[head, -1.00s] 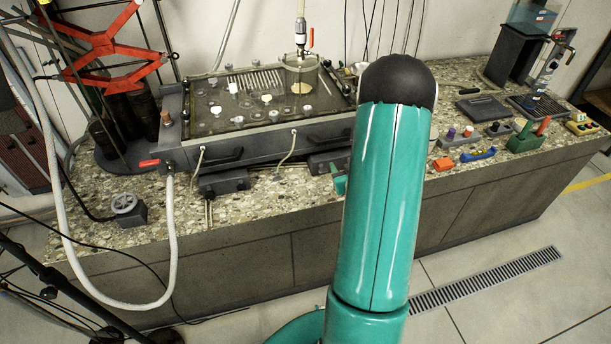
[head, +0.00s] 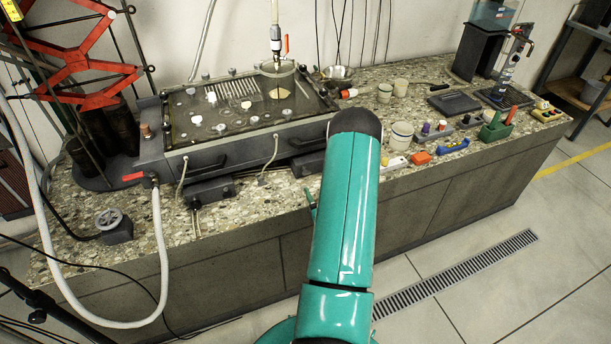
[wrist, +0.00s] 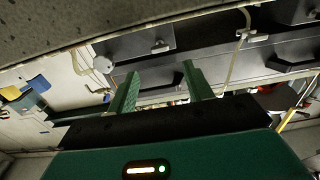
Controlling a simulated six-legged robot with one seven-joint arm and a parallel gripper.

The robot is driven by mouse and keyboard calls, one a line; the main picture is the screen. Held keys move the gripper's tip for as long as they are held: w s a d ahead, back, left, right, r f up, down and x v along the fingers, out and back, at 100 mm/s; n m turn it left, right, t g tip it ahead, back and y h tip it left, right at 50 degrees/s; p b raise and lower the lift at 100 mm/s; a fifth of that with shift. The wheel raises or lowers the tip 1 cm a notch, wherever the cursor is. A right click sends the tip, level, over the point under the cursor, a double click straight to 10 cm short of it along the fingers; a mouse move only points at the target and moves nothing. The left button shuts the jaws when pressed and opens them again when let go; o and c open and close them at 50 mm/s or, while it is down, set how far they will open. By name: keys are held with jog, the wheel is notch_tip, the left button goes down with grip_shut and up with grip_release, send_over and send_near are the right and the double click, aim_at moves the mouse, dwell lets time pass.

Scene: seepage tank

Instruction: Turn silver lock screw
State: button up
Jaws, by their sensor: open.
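My gripper (wrist: 160,69) shows in the wrist view with its two green fingers apart and nothing between them. I cannot tell which of these is the lock screw. In the head view, my teal arm hides most of the gripper; only a green bit (head: 311,203) shows at the bench's front edge. Dark boxes (head: 210,191) sit below the tank front.
The seepage tank (head: 240,150) stands on the speckled bench (head: 160,228). A handwheel block (head: 113,224) and white hose (head: 160,255) are at left.

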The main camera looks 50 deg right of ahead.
aim_at(307, 174)
jog(key=x, duration=0.8)
jog(key=shift+w+d, duration=0.1)
jog(key=shift+w, duration=0.15)
jog(key=shift+c, duration=0.4)
jog(key=c, duration=0.9)
jog(key=shift+n, duration=0.3)
jog(key=n, duration=0.3)
jog(key=shift+f+n, duration=0.1)
jog(key=shift+n, duration=1.1)
